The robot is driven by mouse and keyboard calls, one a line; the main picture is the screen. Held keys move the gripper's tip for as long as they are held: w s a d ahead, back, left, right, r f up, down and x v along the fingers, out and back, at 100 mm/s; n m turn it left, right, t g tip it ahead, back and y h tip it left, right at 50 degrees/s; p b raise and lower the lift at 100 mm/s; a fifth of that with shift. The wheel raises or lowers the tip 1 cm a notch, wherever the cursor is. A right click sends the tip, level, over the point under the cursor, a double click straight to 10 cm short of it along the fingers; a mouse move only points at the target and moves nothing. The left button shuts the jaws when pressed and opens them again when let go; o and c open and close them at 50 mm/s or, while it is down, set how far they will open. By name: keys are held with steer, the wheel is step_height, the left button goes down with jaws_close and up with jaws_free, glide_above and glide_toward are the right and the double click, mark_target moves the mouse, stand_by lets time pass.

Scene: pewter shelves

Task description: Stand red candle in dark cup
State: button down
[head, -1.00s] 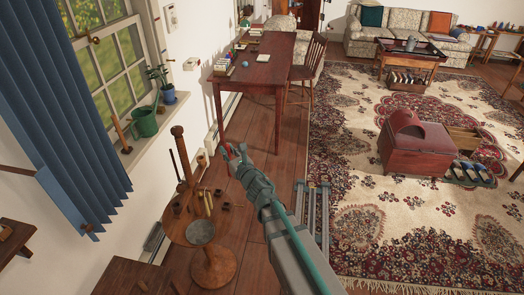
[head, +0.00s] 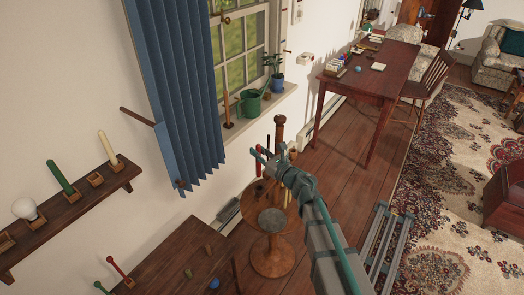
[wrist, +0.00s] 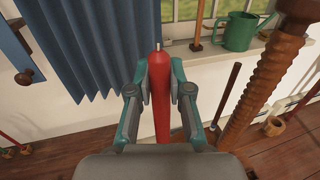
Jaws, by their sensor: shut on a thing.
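My gripper (head: 272,160) is shut on the red candle (wrist: 160,95), seen upright between the two fingers in the wrist view, its pale wick at the top. In the head view the candle shows only as a bit of red (head: 258,156) beside the fingers, above the round wooden stand (head: 250,200). Small wooden cups line the wall shelf (head: 75,212) at left; one cup (head: 6,241) at the far left end looks empty. Another small brown cup (wrist: 273,127) is at the right in the wrist view. I cannot tell which is the dark cup.
The wall shelf bears a green candle (head: 61,177), a cream candle (head: 107,147) and a white round object (head: 25,209). A thick threaded wooden post (wrist: 265,75) stands right of the gripper. A blue curtain (head: 180,90) hangs behind. A low wooden table (head: 170,265) is at lower left.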

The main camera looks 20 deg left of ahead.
mark_target(260, 171)
steer(key=shift+f+b, duration=1.1)
steer(key=shift+f, duration=1.3)
steer(key=shift+f+b, duration=0.75)
steer(key=shift+b, duration=0.25)
steer(key=shift+d+b, duration=0.1)
steer(key=shift+b, duration=0.65)
steer(key=shift+f+b, duration=1.45)
steer(key=shift+b, duration=0.4)
stand_by(0.3)
stand_by(0.4)
steer(key=c, duration=1)
jaws_free()
steer(key=shift+s+d, duration=0.1)
steer(key=v, duration=1.1)
steer(key=shift+s+d, duration=0.25)
steer(key=shift+d, duration=0.1)
